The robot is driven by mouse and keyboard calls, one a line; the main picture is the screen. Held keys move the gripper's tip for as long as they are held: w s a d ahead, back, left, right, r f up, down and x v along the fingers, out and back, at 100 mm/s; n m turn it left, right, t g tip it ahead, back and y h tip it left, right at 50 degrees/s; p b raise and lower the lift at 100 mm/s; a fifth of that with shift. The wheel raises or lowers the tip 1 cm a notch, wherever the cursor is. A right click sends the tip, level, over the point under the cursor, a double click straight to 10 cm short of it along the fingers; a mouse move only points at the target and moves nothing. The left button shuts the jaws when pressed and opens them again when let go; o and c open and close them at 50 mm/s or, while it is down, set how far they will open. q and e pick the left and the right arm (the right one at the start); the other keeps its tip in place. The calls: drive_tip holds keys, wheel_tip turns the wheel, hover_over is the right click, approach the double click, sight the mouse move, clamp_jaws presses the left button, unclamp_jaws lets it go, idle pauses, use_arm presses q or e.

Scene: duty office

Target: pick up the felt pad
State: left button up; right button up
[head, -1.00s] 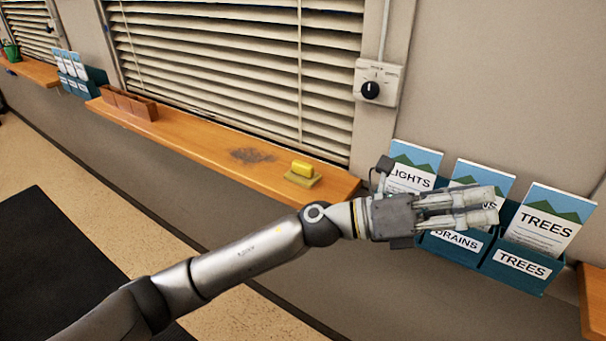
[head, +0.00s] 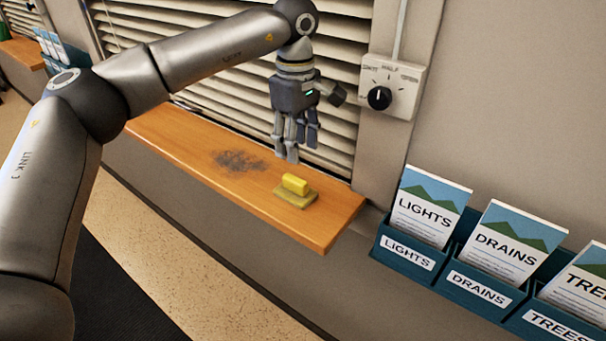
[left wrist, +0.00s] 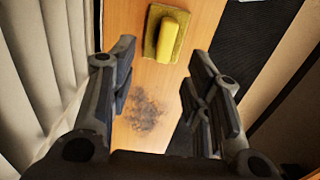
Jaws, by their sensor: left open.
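The felt pad (head: 296,196) is a flat olive-yellow square with a bright yellow block-shaped grip (head: 295,184) on top. It lies on the wooden sill (head: 330,222) near its right end. My left gripper (head: 293,150) points down above the sill, just behind and above the pad, apart from it. In the left wrist view the pad (left wrist: 151,50) lies at the top, ahead of the open, empty fingers (left wrist: 160,65). My right gripper is in neither view.
A dark smudge (head: 240,160) marks the sill left of the pad. Slatted blinds (head: 335,115) rise behind the sill. A dial box (head: 392,85) is on the wall, and teal leaflet holders (head: 405,257) hang at the right.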

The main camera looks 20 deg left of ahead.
sight(295, 179)
use_arm(q)
drive_tip(key=shift+s+a+f+p, duration=0.1)
drive_tip(key=shift+s+f+p, duration=0.2)
drive_tip(key=shift+s+f, duration=0.5)
wheel_tip(295, 179, down, 3)
drive_tip(key=shift+r, duration=0.1)
drive_tip(key=f+p, duration=0.2)
drive_tip(key=f, duration=0.2)
drive_tip(key=shift+w+p, duration=0.35)
drive_tip(key=shift+p, duration=0.05)
drive_tip(key=shift+f, duration=0.65)
drive_tip(key=shift+w, duration=0.1)
drive_tip(key=c, duration=0.9)
clamp_jaws()
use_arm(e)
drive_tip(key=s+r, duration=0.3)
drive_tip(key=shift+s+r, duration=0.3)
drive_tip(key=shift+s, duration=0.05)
